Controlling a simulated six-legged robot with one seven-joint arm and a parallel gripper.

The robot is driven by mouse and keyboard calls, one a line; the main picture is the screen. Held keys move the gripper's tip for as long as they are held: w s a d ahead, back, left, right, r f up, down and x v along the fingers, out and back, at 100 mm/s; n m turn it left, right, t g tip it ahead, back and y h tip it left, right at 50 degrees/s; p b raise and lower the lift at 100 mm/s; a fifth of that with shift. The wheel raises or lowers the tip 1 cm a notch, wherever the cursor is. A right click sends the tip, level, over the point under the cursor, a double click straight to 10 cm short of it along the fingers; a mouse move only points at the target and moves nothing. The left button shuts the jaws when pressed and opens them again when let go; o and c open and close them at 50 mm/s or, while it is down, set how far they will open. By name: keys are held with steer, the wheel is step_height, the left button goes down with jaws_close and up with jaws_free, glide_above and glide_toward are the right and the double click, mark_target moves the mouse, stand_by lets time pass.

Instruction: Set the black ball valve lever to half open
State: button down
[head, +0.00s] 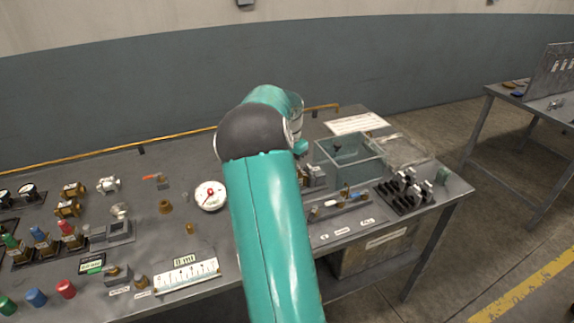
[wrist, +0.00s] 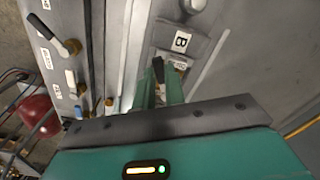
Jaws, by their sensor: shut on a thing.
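In the wrist view my gripper (wrist: 162,88) shows as two teal fingers close together, pointing at a small grey fixture beside a white label marked B.
A strip with a black-handled lever (wrist: 70,47) and other coloured handles runs along the left in the wrist view.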

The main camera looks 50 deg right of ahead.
steer(key=shift+s+d+n, duration=0.1)
steer(key=shift+s+n, duration=0.2)
steer(key=shift+n, duration=0.45)
steer(key=shift+s+n, duration=0.25)
steer(key=shift+n, duration=0.5)
steer(key=c, duration=1.5)
jaws_free()
steer(key=shift+o, duration=0.2)
step_height(320, 180, up, 14)
steer(key=shift+f, duration=0.1)
